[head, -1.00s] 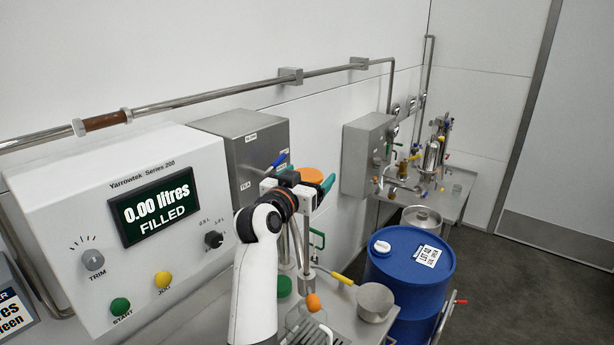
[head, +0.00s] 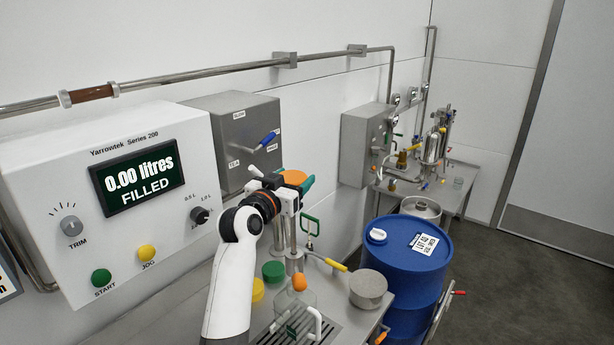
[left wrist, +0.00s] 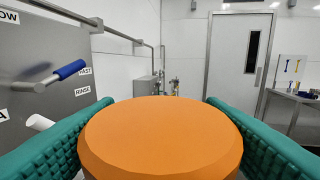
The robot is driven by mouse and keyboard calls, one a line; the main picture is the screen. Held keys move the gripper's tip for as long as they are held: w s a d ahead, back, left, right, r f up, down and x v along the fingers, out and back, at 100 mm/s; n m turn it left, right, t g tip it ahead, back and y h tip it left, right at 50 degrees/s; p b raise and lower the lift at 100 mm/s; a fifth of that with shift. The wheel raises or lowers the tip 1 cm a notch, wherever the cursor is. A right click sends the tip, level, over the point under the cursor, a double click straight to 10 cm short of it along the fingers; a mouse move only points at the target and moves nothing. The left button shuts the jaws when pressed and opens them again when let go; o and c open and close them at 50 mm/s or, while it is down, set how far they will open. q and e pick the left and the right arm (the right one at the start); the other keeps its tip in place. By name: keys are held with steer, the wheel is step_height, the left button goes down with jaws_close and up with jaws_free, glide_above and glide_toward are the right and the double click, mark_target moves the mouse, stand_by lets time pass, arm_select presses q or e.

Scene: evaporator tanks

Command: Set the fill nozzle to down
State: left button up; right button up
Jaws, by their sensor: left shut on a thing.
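A round orange knob (head: 293,177) sits at the top of an upright metal post (head: 293,245) on the steel bench. My left gripper (head: 303,187) is shut on this knob, coming in from the left above the bench. In the left wrist view the knob's flat orange top (left wrist: 160,135) fills the space between my two green ribbed fingers. My gripper and arm hide part of the post. I cannot make out the nozzle outlet clearly. An orange ball (head: 299,284) shows lower down by the post's foot. My right gripper is not in view.
The control panel (head: 110,200) on the left reads 0.00 litres. A grey box (head: 237,140) with a blue-handled lever is close behind my gripper. A blue drum (head: 405,265) stands to the right.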

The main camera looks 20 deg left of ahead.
arm_select(q)
steer(key=b, duration=0.3)
glide_above(292, 249)
steer(key=w, duration=0.1)
step_height(292, 249, down, 8)
steer(key=r, duration=0.1)
step_height(292, 249, down, 11)
steer(key=b, duration=0.6)
steer(key=shift+d+f, duration=0.1)
steer(key=shift+d, duration=0.05)
steer(key=shift+f, duration=0.4)
steer(key=shift+f+b, duration=0.2)
steer(key=shift+b, duration=0.15)
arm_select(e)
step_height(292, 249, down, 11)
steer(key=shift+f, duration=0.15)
arm_select(q)
steer(key=shift+f, duration=0.1)
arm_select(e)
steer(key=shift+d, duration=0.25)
arm_select(q)
steer(key=o, duration=1.3)
steer(key=shift+c, duration=0.2)
steer(key=shift+o, duration=0.7)
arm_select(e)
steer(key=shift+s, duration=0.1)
arm_select(q)
steer(key=shift+r, duration=0.25)
